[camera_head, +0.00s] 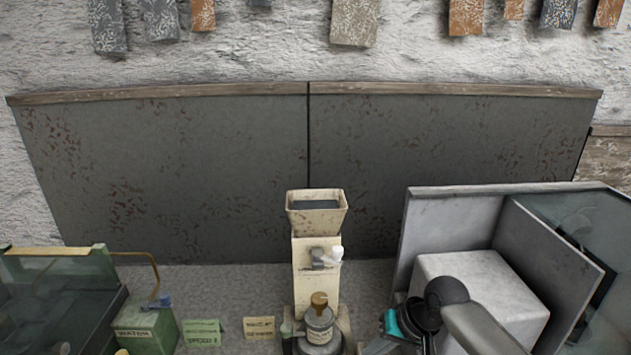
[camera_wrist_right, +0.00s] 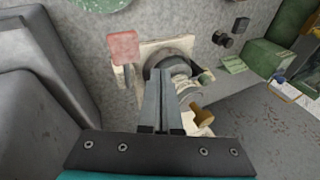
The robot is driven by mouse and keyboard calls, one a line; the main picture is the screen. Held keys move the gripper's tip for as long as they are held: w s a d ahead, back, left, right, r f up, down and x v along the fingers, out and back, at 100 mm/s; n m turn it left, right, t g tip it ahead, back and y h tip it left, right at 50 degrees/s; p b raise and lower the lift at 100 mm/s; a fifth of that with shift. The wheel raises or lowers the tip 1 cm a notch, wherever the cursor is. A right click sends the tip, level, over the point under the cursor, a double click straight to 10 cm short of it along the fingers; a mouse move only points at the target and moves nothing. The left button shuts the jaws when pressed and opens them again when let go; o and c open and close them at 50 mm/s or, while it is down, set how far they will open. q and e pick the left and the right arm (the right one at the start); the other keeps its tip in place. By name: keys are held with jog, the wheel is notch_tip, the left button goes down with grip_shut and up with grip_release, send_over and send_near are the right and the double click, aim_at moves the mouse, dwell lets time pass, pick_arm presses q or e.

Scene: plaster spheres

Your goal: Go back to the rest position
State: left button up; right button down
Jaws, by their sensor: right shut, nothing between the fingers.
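My right gripper (camera_wrist_right: 164,76) is shut, its two grey fingers together with nothing between them. In the head view my right arm (camera_head: 425,318), with a teal band and dark joints, is at the lower right, in front of a pale block; its fingers cannot be made out there. In the right wrist view the fingers overlap a cream machine (camera_wrist_right: 183,50) with a round grey part and a brown knob; whether they touch it I cannot tell. My left gripper is in neither view.
The cream hopper machine (camera_head: 318,250) stands upright at the centre. A grey open booth (camera_head: 450,220) holds a pale block (camera_head: 480,285) at right. A green water box (camera_head: 146,325), a green card (camera_head: 202,333) and a beige card (camera_head: 259,328) are at left. A panelled wall rises behind.

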jog(key=s+a+f+n+h, duration=0.1)
jog(key=s+a+f+n, duration=0.1)
jog(key=s, duration=0.5)
jog(key=s+a+f+n, duration=0.1)
jog(key=s+a+f, duration=0.1)
jog(key=s, duration=0.4)
jog(key=s+d+r+t+h, duration=0.1)
jog(key=s+d+r+h, duration=0.1)
jog(key=s+d, duration=0.3)
jog(key=s+d+r+h, duration=0.2)
jog(key=s, duration=0.6)
notch_tip(320, 180, down, 32)
jog(key=s+r+g+b, duration=0.1)
jog(key=s+b, duration=0.1)
jog(key=b, duration=0.7)
jog(key=s+d+f+b, duration=0.1)
jog(key=s+f+b, duration=0.3)
jog(key=s+f, duration=0.3)
jog(key=s+d+f+g+b, duration=0.1)
jog(key=s+f+b, duration=0.3)
jog(key=s+f, duration=0.4)
notch_tip(320, 180, down, 7)
jog(key=shift+d+f+n+g, duration=0.15)
jog(key=shift+d+n+g, duration=0.15)
jog(key=shift+d, duration=0.3)
jog(key=shift+s, duration=0.1)
